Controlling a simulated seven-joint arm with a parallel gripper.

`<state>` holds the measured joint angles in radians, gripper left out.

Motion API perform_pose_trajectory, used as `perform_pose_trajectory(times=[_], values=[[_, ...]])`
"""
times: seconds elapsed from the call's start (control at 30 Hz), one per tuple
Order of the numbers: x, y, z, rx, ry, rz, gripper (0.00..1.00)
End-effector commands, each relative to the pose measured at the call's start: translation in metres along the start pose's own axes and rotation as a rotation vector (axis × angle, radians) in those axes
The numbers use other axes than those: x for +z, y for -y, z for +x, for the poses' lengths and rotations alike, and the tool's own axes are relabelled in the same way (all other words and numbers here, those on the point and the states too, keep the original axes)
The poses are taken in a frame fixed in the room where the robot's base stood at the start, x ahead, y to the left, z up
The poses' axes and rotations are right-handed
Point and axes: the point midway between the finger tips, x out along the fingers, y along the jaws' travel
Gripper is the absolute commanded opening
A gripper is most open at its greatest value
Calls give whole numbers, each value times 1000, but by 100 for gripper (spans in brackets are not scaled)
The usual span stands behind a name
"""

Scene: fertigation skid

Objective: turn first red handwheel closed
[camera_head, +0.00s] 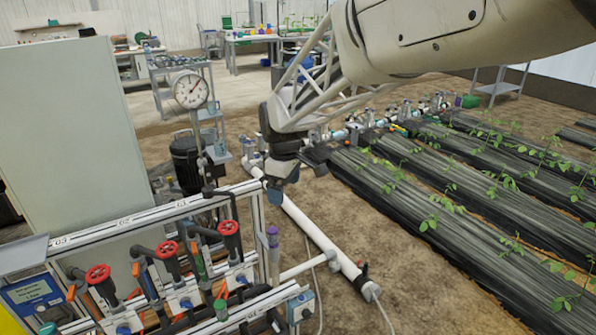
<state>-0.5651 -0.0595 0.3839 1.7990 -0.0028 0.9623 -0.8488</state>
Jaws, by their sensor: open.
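Three red handwheels sit on dark valve bodies along the skid at the lower left. The nearest, leftmost handwheel (98,274) is low on the left, the middle handwheel (167,249) is behind it, and the right handwheel (228,228) is farthest along. My gripper (275,192) is open and empty, pointing down. In the picture it is to the right of and above the right handwheel, apart from all three. My wrist hides part of the gripper.
The skid's metal frame (150,214) carries number labels, pipes and orange-handled levers. A pressure gauge (190,90) stands behind it, and a grey cabinet (70,130) rises at the left. A white pipe (318,233) runs along the soil. Plant rows (470,190) lie right.

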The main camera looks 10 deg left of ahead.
Motion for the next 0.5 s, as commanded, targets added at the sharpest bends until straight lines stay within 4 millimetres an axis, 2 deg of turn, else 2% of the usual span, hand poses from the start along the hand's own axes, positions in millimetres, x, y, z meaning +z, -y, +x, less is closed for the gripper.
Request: perform_pose_trajectory(times=[0.03, 0.3, 0.4, 0.5], values=[[-21, 1, 10, -7, 4, -48, 90], [-117, 10, 57, -34, 18, -298, 90], [-144, 16, 71, -42, 21, -368, 90], [-162, 21, 82, -47, 23, -417, 90]])
